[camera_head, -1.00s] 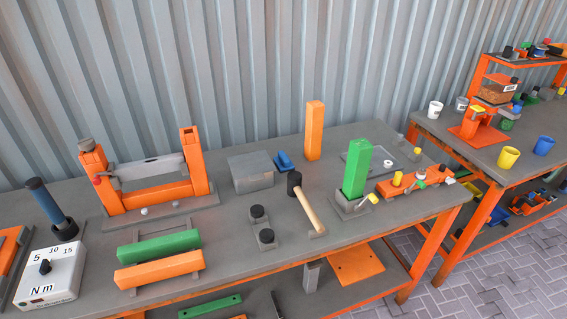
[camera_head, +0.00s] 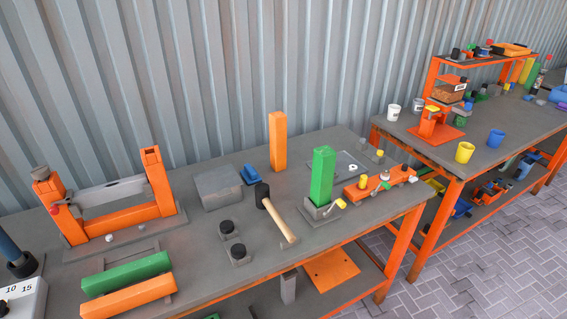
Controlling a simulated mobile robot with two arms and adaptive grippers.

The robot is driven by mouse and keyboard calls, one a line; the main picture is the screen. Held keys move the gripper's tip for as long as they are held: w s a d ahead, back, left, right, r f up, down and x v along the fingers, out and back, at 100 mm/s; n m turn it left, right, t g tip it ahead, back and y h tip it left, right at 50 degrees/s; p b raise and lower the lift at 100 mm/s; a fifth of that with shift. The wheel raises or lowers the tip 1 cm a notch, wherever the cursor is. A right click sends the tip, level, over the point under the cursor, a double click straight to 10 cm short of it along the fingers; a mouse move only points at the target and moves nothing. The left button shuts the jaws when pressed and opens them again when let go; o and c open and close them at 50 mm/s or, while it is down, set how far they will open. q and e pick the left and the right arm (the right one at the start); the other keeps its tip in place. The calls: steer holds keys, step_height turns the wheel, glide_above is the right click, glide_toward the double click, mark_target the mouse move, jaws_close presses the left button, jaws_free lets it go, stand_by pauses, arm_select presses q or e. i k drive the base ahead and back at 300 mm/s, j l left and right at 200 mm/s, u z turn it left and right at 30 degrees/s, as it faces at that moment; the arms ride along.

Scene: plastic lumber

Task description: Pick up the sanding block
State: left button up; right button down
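A small blue block (camera_head: 249,175), which looks like the sanding block, lies on the grey workbench (camera_head: 330,245) toward its back. It sits just right of a grey box (camera_head: 218,188) and left of an upright orange post (camera_head: 278,142). Its underside is hidden, and it is too small to make out in detail. Neither of my grippers is in view.
A mallet (camera_head: 275,212) lies in front of the blue block, near two black knobs on grey bases. A green post (camera_head: 321,175) stands in a clamp to the right. An orange frame (camera_head: 120,207) stands left. A second bench (camera_head: 480,145) is at right.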

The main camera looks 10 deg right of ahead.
mark_target(250, 176)
steer(key=i+l+u, duration=0.1)
steer(key=l, duration=0.25)
steer(key=i+l+u, duration=0.15)
steer(key=l, duration=0.25)
steer(key=i+l+u, duration=0.1)
steer(key=l, duration=0.25)
steer(key=i+l+u, duration=0.15)
steer(key=l, duration=0.25)
